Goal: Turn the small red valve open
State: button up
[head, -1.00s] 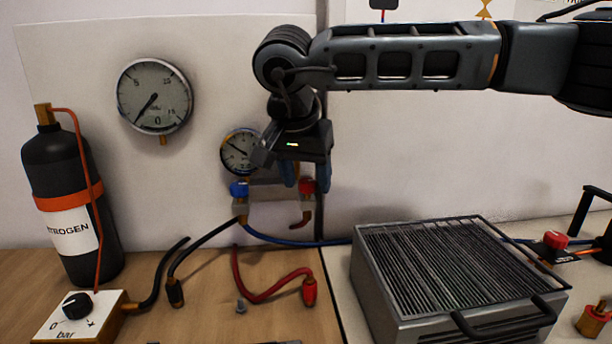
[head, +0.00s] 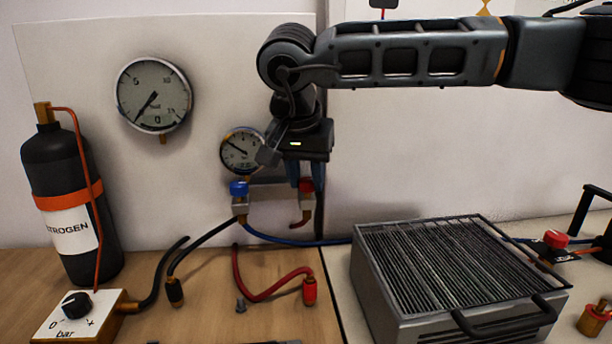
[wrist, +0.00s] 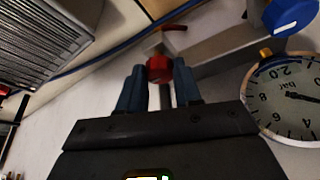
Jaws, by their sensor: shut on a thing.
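The small red valve (head: 306,185) sits at the right end of the metal manifold on the back wall. My gripper (head: 306,178) points down onto it from above. In the wrist view the red valve (wrist: 159,68) lies between the two blue fingertips (wrist: 158,80), and the gripper is shut on it. In the head view the fingers partly hide the valve's top. The blue valve (head: 238,188) is at the manifold's left end, and it also shows in the wrist view (wrist: 290,14).
A small gauge (head: 241,150) is close on the left of my gripper. A large gauge (head: 153,95) hangs on the wall. A black nitrogen bottle (head: 70,200) stands far left. A grey ribbed unit (head: 455,270) fills the right bench. A red hose (head: 262,298) lies in front.

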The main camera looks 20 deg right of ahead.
jog(key=n, duration=0.2)
jog(key=n+y, duration=0.1)
jog(key=n, duration=0.1)
jog(key=n+t+y, duration=0.1)
jog(key=shift+d+n, duration=0.25)
jog(key=shift+n, duration=0.15)
jog(key=n+y+p, duration=0.1)
jog(key=n, duration=0.1)
jog(key=n+y, duration=0.1)
jog(key=n, duration=0.2)
jog(key=shift+d+r+p, duration=0.1)
jog(key=shift+r+p, duration=0.1)
jog(key=shift+p, duration=0.2)
jog(key=shift+r+n+y+p, duration=0.1)
jog(key=shift+n+y+p, duration=0.3)
jog(key=shift+n+p, duration=0.75)
jog(key=n+p, duration=0.1)
jog(key=p, duration=0.4)
jog(key=shift+d+r+n+g+y, duration=0.1)
jog(key=shift+n+g+y, duration=0.15)
jog(key=shift+g+y, duration=0.05)
jog(key=p, duration=0.3)
jog(key=shift+n, duration=0.4)
jog(key=shift+f+n+p, duration=0.3)
jog(key=shift+f+p, duration=0.05)
jog(key=shift+p, duration=0.5)
jog(key=o, duration=1)
jog(key=shift+o, duration=0.2)
